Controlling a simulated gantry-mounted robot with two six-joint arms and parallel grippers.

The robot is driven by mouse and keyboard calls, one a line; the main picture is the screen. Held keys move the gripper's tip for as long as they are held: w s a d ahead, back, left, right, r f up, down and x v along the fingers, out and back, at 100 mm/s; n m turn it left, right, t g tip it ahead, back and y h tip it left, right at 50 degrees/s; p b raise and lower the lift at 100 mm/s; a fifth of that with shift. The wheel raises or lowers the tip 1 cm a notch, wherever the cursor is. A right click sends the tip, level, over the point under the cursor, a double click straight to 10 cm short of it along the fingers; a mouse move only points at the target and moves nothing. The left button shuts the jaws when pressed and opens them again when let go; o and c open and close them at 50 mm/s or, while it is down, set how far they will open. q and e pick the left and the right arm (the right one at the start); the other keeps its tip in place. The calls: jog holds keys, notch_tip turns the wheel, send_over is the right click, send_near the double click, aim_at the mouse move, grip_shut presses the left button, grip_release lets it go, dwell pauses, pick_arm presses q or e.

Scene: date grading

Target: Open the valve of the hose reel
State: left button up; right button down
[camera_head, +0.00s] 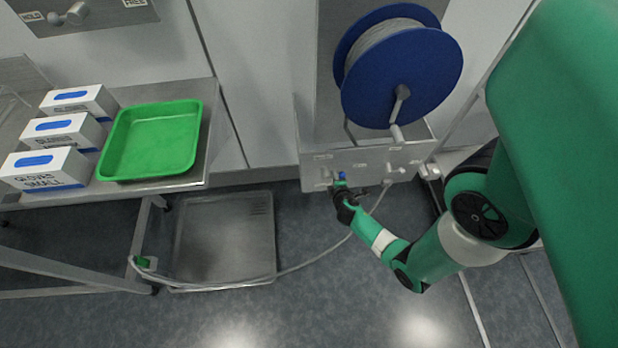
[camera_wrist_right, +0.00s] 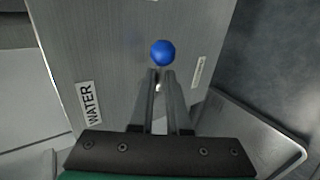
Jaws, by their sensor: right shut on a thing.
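The hose reel (camera_head: 440,75) is a big blue drum with pale hose, mounted on the wall above a grey valve panel (camera_head: 350,160). A small blue knob (camera_head: 342,176) sits on the panel's lower left part and shows as a blue ball in the right wrist view (camera_wrist_right: 162,53). My right gripper (camera_head: 341,188) is at this knob, with its fingers (camera_wrist_right: 161,78) close together just below the ball, shut on the valve handle. The fingers hide most of the handle, so its angle is unclear. My left gripper is out of view.
A "WATER" label (camera_wrist_right: 90,103) is on the panel. Pale hose (camera_head: 310,264) runs along the floor past a steel floor tray (camera_head: 224,240) to a green end piece (camera_head: 146,263). At left, a steel bench holds a green tray (camera_head: 189,160) and glove boxes (camera_head: 62,165).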

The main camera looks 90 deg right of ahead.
dwell(0.3)
jog(key=c, duration=0.9)
grip_release()
jog(key=shift+a+r, duration=0.1)
jog(key=p+v, duration=0.3)
jog(key=v, duration=0.8)
jog(key=shift+a+p, duration=0.2)
jog(key=shift+p, duration=0.15)
jog(key=shift+w+r, duration=0.1)
